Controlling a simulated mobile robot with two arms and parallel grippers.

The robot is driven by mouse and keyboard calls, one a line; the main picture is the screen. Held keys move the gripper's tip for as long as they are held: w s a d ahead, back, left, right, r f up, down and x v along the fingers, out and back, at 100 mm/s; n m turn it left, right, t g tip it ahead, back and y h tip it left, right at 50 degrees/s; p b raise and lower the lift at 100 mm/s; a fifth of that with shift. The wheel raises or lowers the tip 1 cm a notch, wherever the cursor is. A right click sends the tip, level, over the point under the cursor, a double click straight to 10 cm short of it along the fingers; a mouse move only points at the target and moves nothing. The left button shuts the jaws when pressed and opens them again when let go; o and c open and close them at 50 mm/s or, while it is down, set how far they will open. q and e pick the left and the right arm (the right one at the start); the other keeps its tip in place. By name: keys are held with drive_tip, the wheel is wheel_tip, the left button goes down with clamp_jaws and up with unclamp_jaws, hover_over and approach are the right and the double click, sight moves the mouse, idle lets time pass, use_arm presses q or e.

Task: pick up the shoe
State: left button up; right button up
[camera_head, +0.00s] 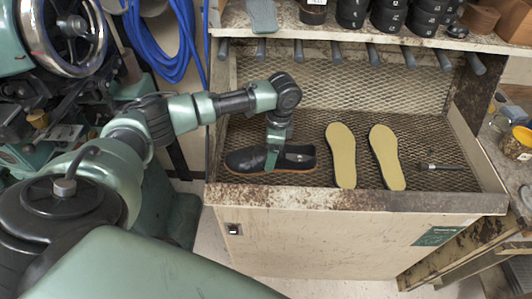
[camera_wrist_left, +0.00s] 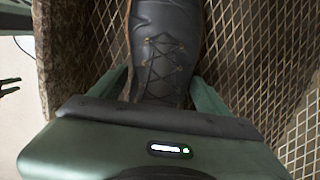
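A black lace-up shoe (camera_head: 242,160) with a tan sole edge lies on the mesh floor of the tray, at its left end. Its toe points left in the head view. In the left wrist view the dark shoe (camera_wrist_left: 165,35) and its laces fill the top middle. My left gripper (camera_head: 274,158) reaches down over the shoe's lacing area. Its green fingers (camera_wrist_left: 160,88) stand one on each side of the shoe, close to its sides. Whether they press on it is hidden. My right gripper is not in view.
Two tan soles (camera_head: 341,155) (camera_head: 387,157) and a small dark tool (camera_head: 433,165) lie to the right in the tray. The tray's worn front rim (camera_head: 350,201) stands close to the shoe. Several rods and a loaded shelf (camera_head: 420,40) are above the back.

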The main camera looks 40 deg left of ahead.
use_arm(q)
drive_tip(key=c, duration=1)
drive_tip(key=shift+c, duration=1)
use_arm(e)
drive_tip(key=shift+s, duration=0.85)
use_arm(q)
drive_tip(key=shift+r, duration=0.15)
